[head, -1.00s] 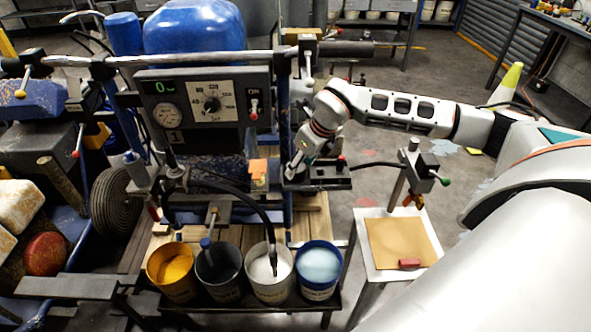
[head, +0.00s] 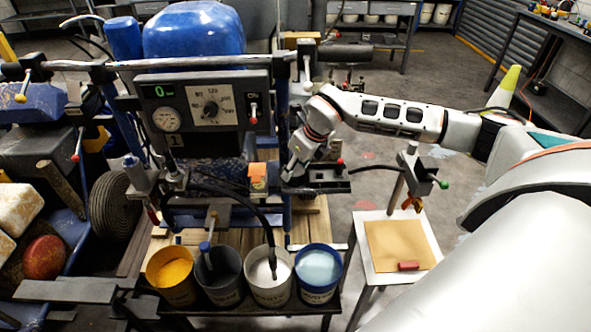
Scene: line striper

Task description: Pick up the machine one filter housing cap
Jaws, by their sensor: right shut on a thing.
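Machine one is the striper with a grey control panel (head: 205,108) marked 1, with a gauge, a dial and a display reading 0. My right gripper (head: 287,174) comes in from the right and points down at the machine's right side, beside the panel's lower right. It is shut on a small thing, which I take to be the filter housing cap. Its fingers and the dark parts around them hide most of it, so I cannot tell whether it is still seated. My left gripper is not in view.
A dark block with a red knob (head: 340,163) lies just right of the gripper. An orange block (head: 258,176) is to its left. Several paint buckets (head: 317,272) stand below. A small white table (head: 372,272) holds a brown sheet and a red block (head: 408,266).

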